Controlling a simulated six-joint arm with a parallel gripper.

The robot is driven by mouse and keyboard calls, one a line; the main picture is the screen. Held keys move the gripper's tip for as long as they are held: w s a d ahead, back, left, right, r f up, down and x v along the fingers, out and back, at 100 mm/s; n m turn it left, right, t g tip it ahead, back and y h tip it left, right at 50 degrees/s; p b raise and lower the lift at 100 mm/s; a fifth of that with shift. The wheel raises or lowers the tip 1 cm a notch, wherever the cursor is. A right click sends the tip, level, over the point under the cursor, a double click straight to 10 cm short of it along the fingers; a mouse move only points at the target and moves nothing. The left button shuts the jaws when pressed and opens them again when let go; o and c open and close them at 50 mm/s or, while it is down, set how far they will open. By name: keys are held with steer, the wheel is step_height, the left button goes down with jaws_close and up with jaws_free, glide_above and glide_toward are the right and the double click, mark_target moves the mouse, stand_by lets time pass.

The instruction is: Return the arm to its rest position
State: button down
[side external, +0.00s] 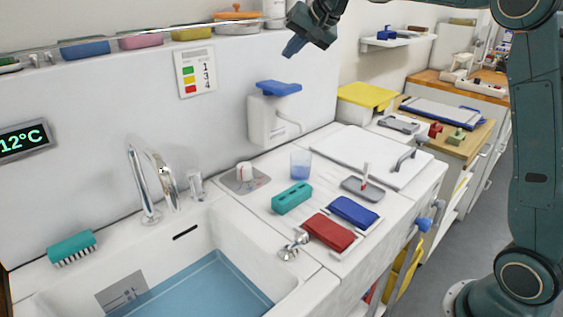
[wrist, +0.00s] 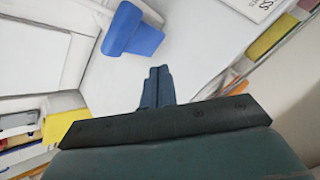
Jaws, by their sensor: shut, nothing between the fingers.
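My gripper (side external: 293,46) is in the air in the side external view, at the top middle, in front of the white back wall. It is above the blue-topped dispenser (side external: 268,117) and apart from everything around it. In the wrist view my gripper (wrist: 157,75) points away from the camera with its two blue-grey fingers together and nothing between them. The dispenser's blue top (wrist: 132,32) shows ahead and a little left of the fingers.
Below are a sink (side external: 195,245) with blue water, a tap (side external: 145,185), a cup (side external: 300,164), a teal block (side external: 292,198), and red (side external: 328,231) and blue (side external: 353,211) folded cloths. A shelf (side external: 130,47) with coloured items runs along the wall. The air around the gripper is free.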

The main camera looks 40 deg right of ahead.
steer(key=s+a+n+g, duration=0.15)
steer(key=s+a, duration=0.25)
steer(key=s, duration=0.6)
steer(key=s+a+f+n, duration=0.1)
steer(key=s+f, duration=0.3)
steer(key=s, duration=0.6)
steer(key=s+a+f+n+g, duration=0.1)
steer(key=s+f+n, duration=0.2)
steer(key=s, duration=0.7)
steer(key=s+a+f+n+g+h, duration=0.1)
steer(key=s+f, duration=0.4)
steer(key=s, duration=0.5)
steer(key=shift+s+a+f+n, duration=0.3)
steer(key=shift+a+n, duration=0.2)
steer(key=shift+n, duration=0.15)
steer(key=shift+w, duration=0.1)
